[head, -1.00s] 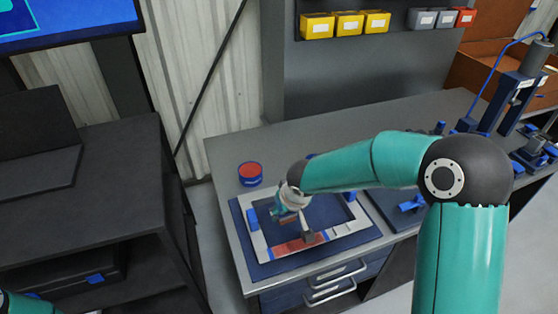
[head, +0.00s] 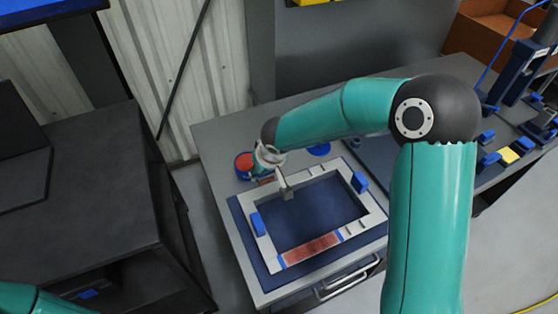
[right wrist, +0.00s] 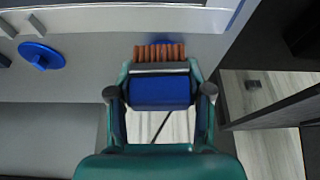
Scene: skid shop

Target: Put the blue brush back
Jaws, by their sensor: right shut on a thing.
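My right gripper (right wrist: 158,92) is shut on the blue brush, whose blue block (right wrist: 160,94) sits between the fingers, with reddish-brown bristles (right wrist: 160,52) beyond it. In the head view my right gripper (head: 263,172) hangs over the back left corner of the pale frame (head: 255,226), beside the red-topped blue tin (head: 243,162). There the brush is mostly hidden by the gripper. A blue disc (head: 318,149) lies on the bench behind the frame. My left gripper is out of view.
The frame lies on a dark blue mat (head: 243,238) and carries a red strip (head: 312,246) and blue blocks (head: 258,224). Blue fixtures (head: 490,159) stand at the right. A dark shelf unit (head: 80,160) is at the left, across a gap.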

